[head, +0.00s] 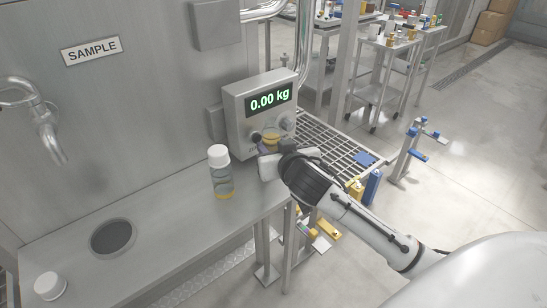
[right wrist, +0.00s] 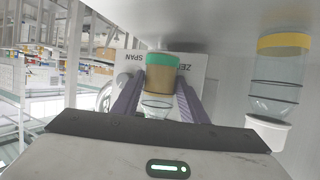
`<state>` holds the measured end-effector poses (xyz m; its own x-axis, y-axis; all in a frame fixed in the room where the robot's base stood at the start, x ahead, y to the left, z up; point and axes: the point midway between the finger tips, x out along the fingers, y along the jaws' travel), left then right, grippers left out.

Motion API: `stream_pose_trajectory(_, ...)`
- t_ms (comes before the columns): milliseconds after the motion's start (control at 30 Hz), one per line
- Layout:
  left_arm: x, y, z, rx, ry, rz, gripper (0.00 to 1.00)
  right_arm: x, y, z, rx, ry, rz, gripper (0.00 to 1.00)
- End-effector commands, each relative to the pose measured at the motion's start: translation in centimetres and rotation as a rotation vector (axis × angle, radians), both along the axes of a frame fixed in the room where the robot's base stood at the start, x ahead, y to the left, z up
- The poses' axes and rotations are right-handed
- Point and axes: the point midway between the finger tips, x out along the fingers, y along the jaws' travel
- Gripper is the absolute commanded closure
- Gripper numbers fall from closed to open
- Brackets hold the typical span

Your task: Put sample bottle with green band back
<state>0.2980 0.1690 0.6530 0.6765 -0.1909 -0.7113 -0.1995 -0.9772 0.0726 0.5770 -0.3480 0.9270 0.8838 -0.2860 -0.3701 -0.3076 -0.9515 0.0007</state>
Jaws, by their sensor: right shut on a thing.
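The sample bottle with the green band (right wrist: 162,72) is between the two purple fingers of my right gripper (right wrist: 160,92) in the right wrist view. It has amber contents beside the band and a clear part nearer the palm. In the head view, my right gripper (head: 266,148) is at the front of the scale box, and only a small amber part of the held bottle (head: 271,134) shows. Whether the bottle touches the counter is hidden. My left gripper is not in view.
A clear bottle with a yellow band and white cap (head: 221,174) stands close left of my gripper; it also shows in the right wrist view (right wrist: 277,85). The scale (head: 262,108) reads 0.00 kg. The counter (head: 165,215) has a round hole (head: 113,238) and a loose white cap (head: 50,286).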

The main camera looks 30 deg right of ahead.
Motion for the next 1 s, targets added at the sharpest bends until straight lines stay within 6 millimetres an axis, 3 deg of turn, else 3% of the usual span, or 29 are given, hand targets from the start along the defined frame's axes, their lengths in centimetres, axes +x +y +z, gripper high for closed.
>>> stream_pose_trajectory(200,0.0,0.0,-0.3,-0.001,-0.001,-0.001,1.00,0.0,0.0,-3.1,-0.001,0.002,0.001,0.83)
stream_pose_trajectory(567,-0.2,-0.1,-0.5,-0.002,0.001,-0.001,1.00,0.0,0.0,-3.5,0.001,0.001,0.000,0.83)
stream_pose_trajectory(600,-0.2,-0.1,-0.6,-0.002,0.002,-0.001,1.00,0.0,0.0,-3.6,0.001,0.002,0.000,0.59)
stream_pose_trajectory(700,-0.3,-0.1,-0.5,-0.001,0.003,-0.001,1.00,0.0,0.0,-3.6,0.001,0.002,0.000,0.42)
stream_pose_trajectory(1000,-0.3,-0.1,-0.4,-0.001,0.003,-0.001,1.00,0.0,0.0,-3.4,0.001,0.002,0.000,0.42)
